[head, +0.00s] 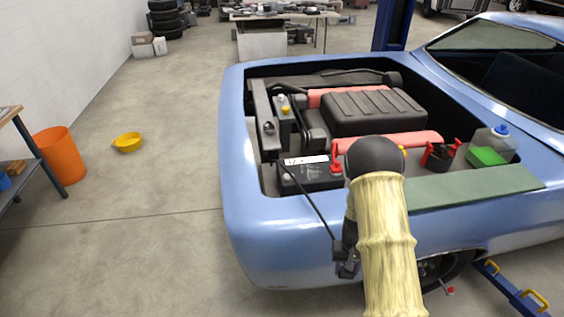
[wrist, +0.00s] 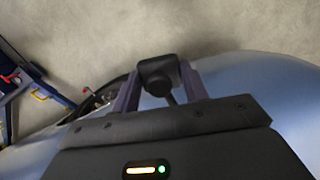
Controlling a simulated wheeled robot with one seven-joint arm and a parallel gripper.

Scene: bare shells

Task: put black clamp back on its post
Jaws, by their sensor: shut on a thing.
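The black clamp (wrist: 158,72) is a dark block on a black cable, held between the two fingers of my gripper (wrist: 160,84) in the wrist view. In the head view my gripper (head: 347,262) hangs outside the car, in front of its blue side and below the engine bay rim. The black cable (head: 316,207) runs from the bay over the rim down to the gripper. The battery (head: 311,174) is a black box with a white label in the near left of the bay. A red clamp (head: 337,168) sits at its right end. I cannot make out the bare post.
My arm covers part of the bay's near side. A green mat (head: 475,192) lies on the fender, with a green-filled bottle (head: 489,150) behind it. A black engine cover (head: 373,112) fills the middle.

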